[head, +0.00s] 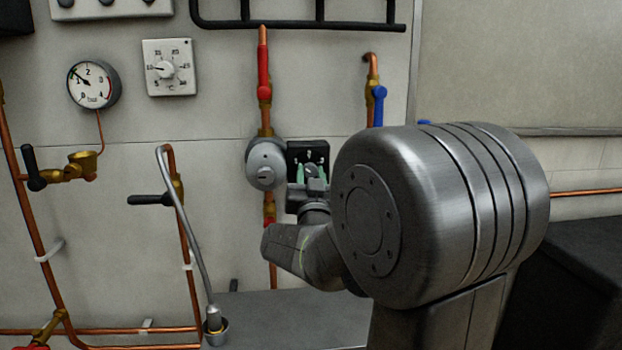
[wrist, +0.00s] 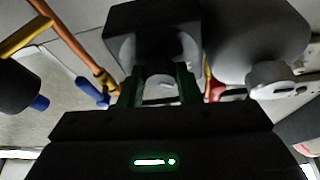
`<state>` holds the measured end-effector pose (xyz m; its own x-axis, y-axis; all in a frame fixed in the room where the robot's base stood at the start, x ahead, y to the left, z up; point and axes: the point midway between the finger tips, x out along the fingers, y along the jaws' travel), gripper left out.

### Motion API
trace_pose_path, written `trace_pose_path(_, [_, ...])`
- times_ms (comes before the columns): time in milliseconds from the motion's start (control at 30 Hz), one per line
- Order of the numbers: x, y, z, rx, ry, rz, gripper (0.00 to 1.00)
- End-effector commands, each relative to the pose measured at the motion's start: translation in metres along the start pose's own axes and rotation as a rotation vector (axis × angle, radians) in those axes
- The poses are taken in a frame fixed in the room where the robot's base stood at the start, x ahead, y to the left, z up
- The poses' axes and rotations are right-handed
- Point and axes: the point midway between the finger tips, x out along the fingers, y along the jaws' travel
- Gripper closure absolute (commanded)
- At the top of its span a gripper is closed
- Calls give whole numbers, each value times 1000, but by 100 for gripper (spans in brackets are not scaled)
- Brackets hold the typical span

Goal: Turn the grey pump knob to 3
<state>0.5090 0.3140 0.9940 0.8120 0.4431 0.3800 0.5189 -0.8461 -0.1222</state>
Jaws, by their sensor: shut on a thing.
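The grey pump (head: 265,163) sits on the copper pipe, with a black control box (head: 308,150) on its right side. White marks show on the box's face, too small to read. My gripper (head: 312,174) is at the front of this box, its green-edged fingers on either side of the grey pump knob. In the wrist view the fingers of my gripper (wrist: 160,90) are shut on the grey knob (wrist: 158,80) in front of the black box (wrist: 122,22). The knob is mostly hidden by the fingers, and its pointer setting cannot be read.
A red-handled valve (head: 264,75) is above the pump and a blue-handled valve (head: 379,104) to the right. A pressure gauge (head: 94,85), a thermostat dial (head: 170,67) and black lever valves (head: 150,199) are at left. A flexible hose (head: 190,230) rises from the grey ledge.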

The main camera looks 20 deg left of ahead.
Motion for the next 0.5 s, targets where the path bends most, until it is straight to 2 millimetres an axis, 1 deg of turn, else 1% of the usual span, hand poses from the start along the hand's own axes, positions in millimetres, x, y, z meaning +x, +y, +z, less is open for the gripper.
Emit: trace_pose_path(500, [0,-4,-1,429,-1,176,92])
